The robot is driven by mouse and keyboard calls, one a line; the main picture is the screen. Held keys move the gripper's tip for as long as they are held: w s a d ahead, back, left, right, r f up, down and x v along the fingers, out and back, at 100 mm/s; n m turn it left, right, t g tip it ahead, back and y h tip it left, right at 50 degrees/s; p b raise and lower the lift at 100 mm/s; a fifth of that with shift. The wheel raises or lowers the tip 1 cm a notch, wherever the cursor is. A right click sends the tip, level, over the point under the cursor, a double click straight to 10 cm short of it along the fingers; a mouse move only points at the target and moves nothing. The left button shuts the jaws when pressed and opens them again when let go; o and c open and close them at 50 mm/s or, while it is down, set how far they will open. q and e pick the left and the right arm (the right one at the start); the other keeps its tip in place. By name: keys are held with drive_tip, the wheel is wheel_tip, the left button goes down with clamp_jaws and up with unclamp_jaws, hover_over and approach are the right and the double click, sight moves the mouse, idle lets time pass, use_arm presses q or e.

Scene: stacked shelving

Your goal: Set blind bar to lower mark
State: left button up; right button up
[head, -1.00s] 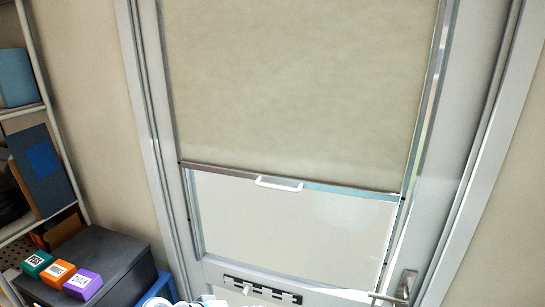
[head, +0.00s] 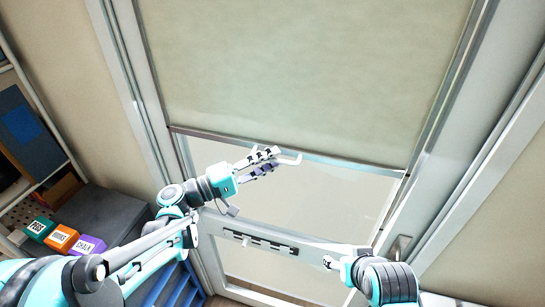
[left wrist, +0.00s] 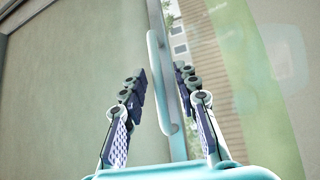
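The beige blind (head: 310,70) hangs over the upper part of the door window, with its bar (head: 215,136) along the lower edge. A white handle (head: 292,158) sits mid-bar; in the left wrist view the pale handle (left wrist: 157,75) lies between the finger lines. My left gripper (head: 265,160) is at the handle with its fingers apart, one each side; contact cannot be told. My right gripper (head: 330,262) is low, near the door's cross rail and away from the bar; its finger opening is too small to tell. I cannot clearly make out a lower mark on the frame.
A black-and-white strip (head: 262,243) with a small peg is on the door's cross rail. The door handle (head: 398,248) is at the right. Green, orange and purple labelled boxes (head: 62,238) stand on a dark cabinet (head: 105,213) at left, beside shelving and blue drawers (head: 170,285).

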use_arm(q)
drive_tip(key=shift+d+r, duration=0.15)
drive_tip(key=shift+d, duration=0.35)
drive_tip(key=shift+w, duration=0.1)
clamp_jaws()
wheel_tip(320, 180, down, 23)
drive_tip(key=b, duration=1.9)
unclamp_jaws()
